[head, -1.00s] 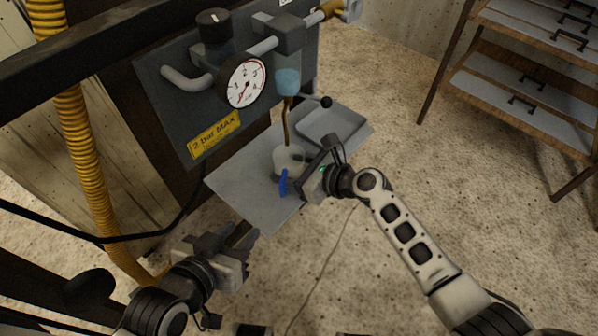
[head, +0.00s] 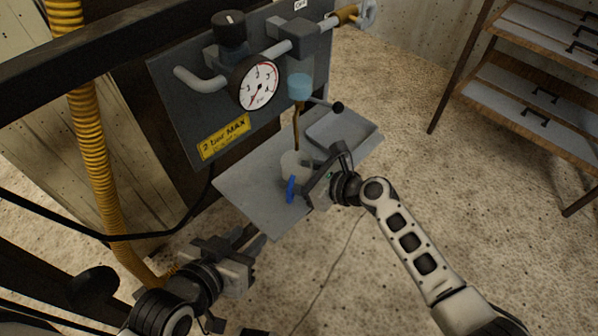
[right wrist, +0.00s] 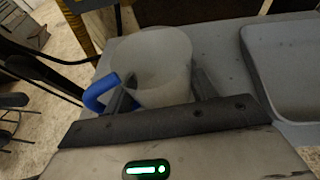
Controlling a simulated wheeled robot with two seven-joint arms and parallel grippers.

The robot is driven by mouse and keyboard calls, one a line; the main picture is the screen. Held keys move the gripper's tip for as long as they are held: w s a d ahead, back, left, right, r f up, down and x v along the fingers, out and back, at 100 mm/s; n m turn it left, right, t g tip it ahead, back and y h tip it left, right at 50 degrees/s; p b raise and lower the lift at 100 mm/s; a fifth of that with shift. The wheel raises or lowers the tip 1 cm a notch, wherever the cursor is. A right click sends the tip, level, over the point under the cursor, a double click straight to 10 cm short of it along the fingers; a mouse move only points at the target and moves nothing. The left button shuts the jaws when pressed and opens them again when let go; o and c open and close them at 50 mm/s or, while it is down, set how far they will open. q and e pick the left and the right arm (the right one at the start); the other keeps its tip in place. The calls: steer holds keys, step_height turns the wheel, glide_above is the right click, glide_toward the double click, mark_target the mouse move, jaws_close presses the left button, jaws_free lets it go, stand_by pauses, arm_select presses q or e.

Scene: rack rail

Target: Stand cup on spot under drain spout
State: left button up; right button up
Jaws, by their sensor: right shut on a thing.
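A whitish translucent cup (head: 293,164) with a blue handle (head: 291,188) stands upright on or just above the grey shelf (head: 250,195). In the right wrist view the cup (right wrist: 155,60) sits between the fingers, with its handle on the left. My right gripper (head: 312,172) is shut on the cup. The brown drain spout (head: 297,128) comes down from under the blue bowl (head: 299,88) and ends at the cup's far side. The marked spot is not visible. My left gripper (head: 254,240) is low and left of the shelf, its fingers apart and empty.
A gauge (head: 259,84) and pipes sit on the grey panel above the shelf. A lever with a black knob (head: 338,107) sticks out near the spout. A shallow tray (head: 340,130) takes up the shelf's right part. A drawer rack (head: 525,85) stands at right.

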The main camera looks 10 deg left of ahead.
arm_select(q)
steer(key=shift+f, duration=0.2)
arm_select(e)
steer(key=shift+f, duration=0.25)
steer(key=o, duration=1.1)
steer(key=shift+c, duration=0.2)
steer(key=shift+s+d+r, duration=0.1)
steer(key=shift+d+r, duration=0.05)
steer(key=shift+d, duration=0.05)
steer(key=p+v, duration=0.2)
steer(key=v, duration=0.3)
steer(key=shift+s+d+r, duration=0.1)
steer(key=shift+d+r, duration=0.05)
arm_select(q)
steer(key=shift+a+r+p, duration=0.1)
steer(key=shift+r+p, duration=0.65)
steer(key=shift+r, duration=0.25)
arm_select(e)
steer(key=v, duration=1)
